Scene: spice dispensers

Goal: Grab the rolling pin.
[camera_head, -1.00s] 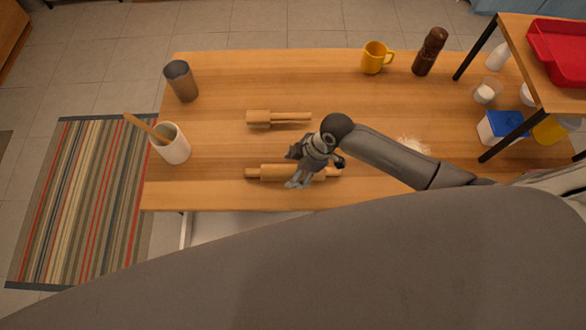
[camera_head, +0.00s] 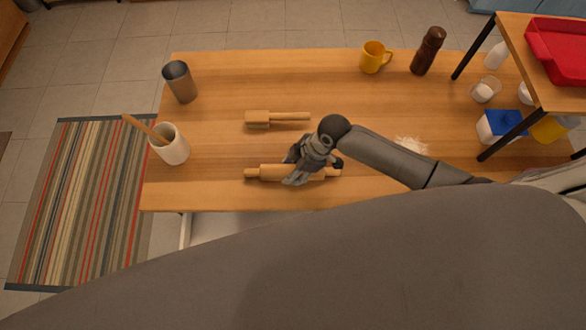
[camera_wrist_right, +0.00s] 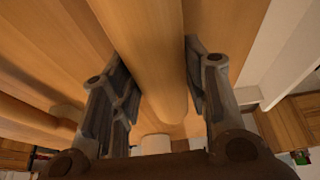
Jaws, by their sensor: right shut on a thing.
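The wooden rolling pin (camera_head: 270,173) lies crosswise near the front edge of the table. My right gripper (camera_head: 296,176) is over the pin's right half, and its fingers are shut on the pin. In the right wrist view the pin's round body (camera_wrist_right: 152,60) runs between the two fingers of the right gripper (camera_wrist_right: 160,85), with one handle end pointing toward the palm. The gripper hides part of the pin's middle in the head view. My left gripper is not in view.
A wooden mallet (camera_head: 262,119) lies just behind the pin. A white crock (camera_head: 172,150) with a wooden utensil and a grey cup (camera_head: 181,82) stand at the left. A yellow mug (camera_head: 372,57), a brown grinder (camera_head: 428,52) and a shelf (camera_head: 548,92) are at the back right.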

